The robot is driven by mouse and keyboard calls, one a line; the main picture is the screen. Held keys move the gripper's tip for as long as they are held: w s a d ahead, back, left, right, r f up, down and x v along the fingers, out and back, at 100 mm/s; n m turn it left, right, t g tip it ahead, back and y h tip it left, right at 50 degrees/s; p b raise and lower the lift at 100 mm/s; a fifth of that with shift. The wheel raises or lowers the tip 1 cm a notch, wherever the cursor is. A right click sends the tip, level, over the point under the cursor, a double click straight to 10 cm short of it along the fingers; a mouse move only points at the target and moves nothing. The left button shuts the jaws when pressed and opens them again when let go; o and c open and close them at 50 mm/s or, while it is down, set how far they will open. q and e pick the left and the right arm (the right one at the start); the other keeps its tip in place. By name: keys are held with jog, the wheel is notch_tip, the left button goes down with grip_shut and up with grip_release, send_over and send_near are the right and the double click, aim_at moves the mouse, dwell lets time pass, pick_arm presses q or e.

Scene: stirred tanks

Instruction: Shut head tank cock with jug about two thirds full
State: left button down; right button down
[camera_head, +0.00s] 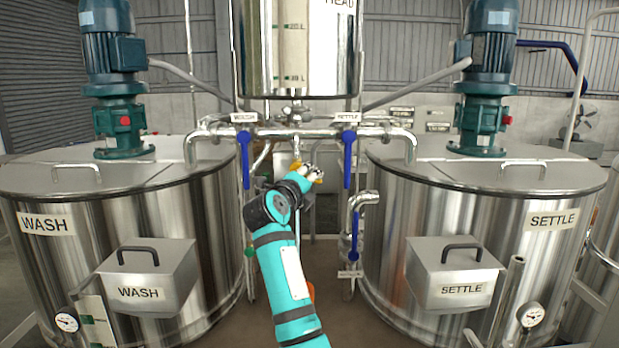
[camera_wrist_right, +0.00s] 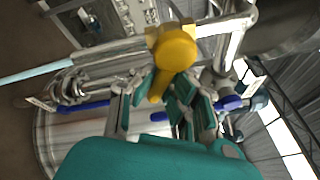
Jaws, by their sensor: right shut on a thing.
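The head tank (camera_head: 320,55) hangs at the top middle of the head view, with pipework under it. My right gripper (camera_head: 308,177) is below that pipework, shut on the yellow cock handle (camera_head: 316,170). In the right wrist view the yellow cock handle (camera_wrist_right: 174,50) shows large, with its lever running down between the fingers of my right gripper (camera_wrist_right: 158,92). I cannot make out the jug or its level; the space below the cock is partly hidden by my right arm. My left gripper is not in view.
Blue-handled valves (camera_head: 245,158) and (camera_head: 348,158) hang on either side of my right gripper. A lower blue-handled valve (camera_head: 355,235) stands to the right. The wash tank (camera_head: 215,225) and the settle tank (camera_head: 390,215) flank the gap where my arm reaches in.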

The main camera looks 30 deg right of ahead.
jog(key=shift+r, duration=0.25)
jog(key=shift+s+d+r+n+t+h+p, duration=0.15)
jog(key=shift+r+n+t+p, duration=0.15)
jog(key=shift+n, duration=0.35)
jog(key=shift+d+r+n+t+h+p, duration=0.1)
jog(key=shift+n+t+h+p, duration=0.1)
jog(key=shift+n+p, duration=0.35)
jog(key=shift+r+n+t, duration=0.2)
jog(key=shift+n+t, duration=0.1)
jog(key=shift+n, duration=0.5)
jog(key=shift+r+n+t, duration=0.2)
jog(key=shift+n+t, duration=0.1)
jog(key=shift+n, duration=0.5)
jog(key=c, duration=1.3)
grip_release()
jog(key=shift+f, duration=0.1)
